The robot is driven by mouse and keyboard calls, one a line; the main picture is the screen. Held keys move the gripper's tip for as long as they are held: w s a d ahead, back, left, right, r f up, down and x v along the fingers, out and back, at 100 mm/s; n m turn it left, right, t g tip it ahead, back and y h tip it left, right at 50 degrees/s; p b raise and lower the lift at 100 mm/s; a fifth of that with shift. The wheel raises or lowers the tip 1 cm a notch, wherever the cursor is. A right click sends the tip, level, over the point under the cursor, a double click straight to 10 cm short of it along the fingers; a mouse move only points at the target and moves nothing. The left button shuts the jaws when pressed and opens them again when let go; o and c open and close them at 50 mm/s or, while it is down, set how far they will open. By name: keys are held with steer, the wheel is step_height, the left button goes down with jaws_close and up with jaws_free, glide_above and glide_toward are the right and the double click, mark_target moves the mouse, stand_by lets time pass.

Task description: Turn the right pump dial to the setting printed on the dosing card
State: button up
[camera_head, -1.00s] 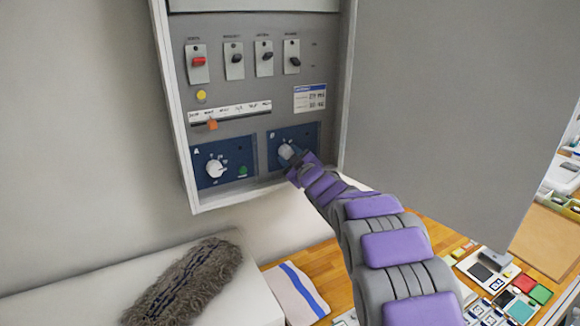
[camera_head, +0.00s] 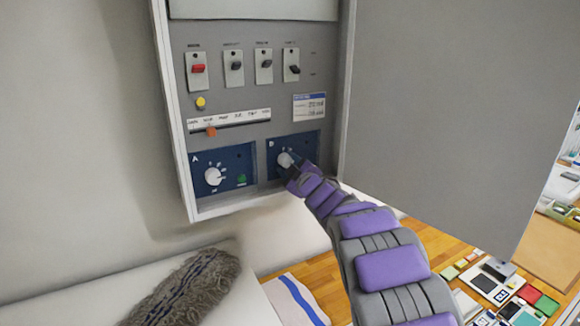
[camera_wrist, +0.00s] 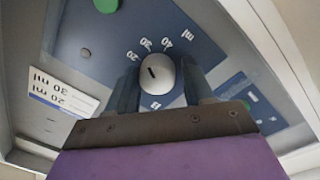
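The right pump dial (camera_head: 285,159), marked B, is a white knob on a blue plate. In the wrist view the dial (camera_wrist: 157,75) carries a dark pointer line, with 20, 30 and 40 marks around it. My gripper (camera_wrist: 160,88) has one finger on each side of the knob, with a narrow gap visible on the right; firm contact does not show. In the head view my gripper (camera_head: 292,170) partly covers plate B. The dosing card (camera_head: 309,106) is on the panel above; in the wrist view the card (camera_wrist: 60,92) shows 20 ml and 30 ml lines.
The left dial (camera_head: 213,176), marked A, sits beside plate B. The open cabinet door (camera_head: 440,110) stands right of my arm. A grey fluffy item (camera_head: 190,290) lies below left.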

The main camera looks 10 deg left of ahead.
steer(key=shift+o, duration=1.4)
steer(key=shift+s+d, duration=0.25)
steer(key=shift+s, duration=0.05)
steer(key=v, duration=1.6)
steer(key=shift+s+b, duration=0.25)
steer(key=shift+b, duration=0.2)
